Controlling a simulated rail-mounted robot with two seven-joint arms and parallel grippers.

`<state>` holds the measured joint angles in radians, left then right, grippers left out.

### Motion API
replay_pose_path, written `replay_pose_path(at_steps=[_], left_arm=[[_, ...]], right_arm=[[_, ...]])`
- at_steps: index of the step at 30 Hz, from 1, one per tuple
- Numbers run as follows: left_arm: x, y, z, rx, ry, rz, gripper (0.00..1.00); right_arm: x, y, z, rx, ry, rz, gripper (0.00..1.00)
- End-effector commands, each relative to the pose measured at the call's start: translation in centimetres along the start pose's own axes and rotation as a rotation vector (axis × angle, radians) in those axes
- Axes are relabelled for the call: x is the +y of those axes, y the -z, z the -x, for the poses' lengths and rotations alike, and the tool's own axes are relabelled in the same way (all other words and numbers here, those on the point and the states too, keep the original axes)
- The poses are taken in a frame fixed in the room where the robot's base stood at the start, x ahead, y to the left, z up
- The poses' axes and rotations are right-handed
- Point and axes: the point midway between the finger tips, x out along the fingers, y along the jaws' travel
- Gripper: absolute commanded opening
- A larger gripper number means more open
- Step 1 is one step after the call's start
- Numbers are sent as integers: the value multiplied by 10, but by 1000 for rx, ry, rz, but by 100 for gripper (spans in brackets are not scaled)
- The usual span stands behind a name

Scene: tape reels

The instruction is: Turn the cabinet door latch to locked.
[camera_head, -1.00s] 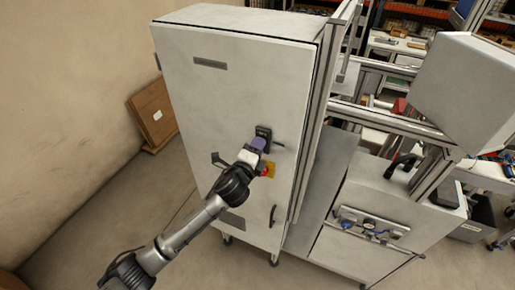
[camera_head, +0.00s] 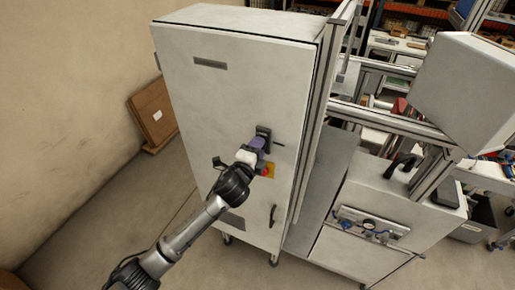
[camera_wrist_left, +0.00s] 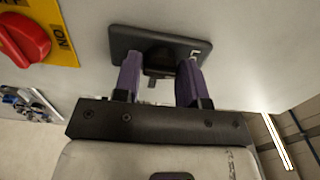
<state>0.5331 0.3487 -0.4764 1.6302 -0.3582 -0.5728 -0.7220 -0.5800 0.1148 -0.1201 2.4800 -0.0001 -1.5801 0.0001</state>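The tall grey cabinet door (camera_head: 215,110) faces me in the head view. Its latch has a dark plate (camera_head: 264,132), which also shows at the top of the left wrist view (camera_wrist_left: 160,42). My left gripper (camera_head: 258,146) is at this plate. In the left wrist view its two purple fingers (camera_wrist_left: 160,76) stand apart, one on each side of the dark latch part between them. I cannot tell whether either finger touches it. The fingers hide much of the latch, and its turn position is unclear. My right gripper is not in view.
A red rotary switch on a yellow plate (camera_wrist_left: 28,38) sits close beside the latch. A black handle (camera_head: 272,215) is lower on the door. A wooden board (camera_head: 153,112) leans on the wall at left. A metal frame and grey machine (camera_head: 370,215) stand at right.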

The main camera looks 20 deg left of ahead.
Motion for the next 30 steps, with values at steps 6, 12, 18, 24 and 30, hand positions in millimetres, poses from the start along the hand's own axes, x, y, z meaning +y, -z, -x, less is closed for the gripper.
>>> replay_pose_path(at_steps=[6, 12, 18, 24, 30], left_arm=[[0, 0, 0, 0, 0, -1, 60], [0, 0, 0, 0, 0, -1, 61], [1, 0, 9, 1, 1, -1, 61], [3, 0, 40, 2, 1, -2, 61], [3, 0, 78, 2, 0, -2, 61]], right_arm=[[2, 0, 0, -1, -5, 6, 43], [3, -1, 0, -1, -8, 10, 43], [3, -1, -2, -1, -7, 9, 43], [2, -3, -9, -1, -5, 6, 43], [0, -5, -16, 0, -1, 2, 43]])
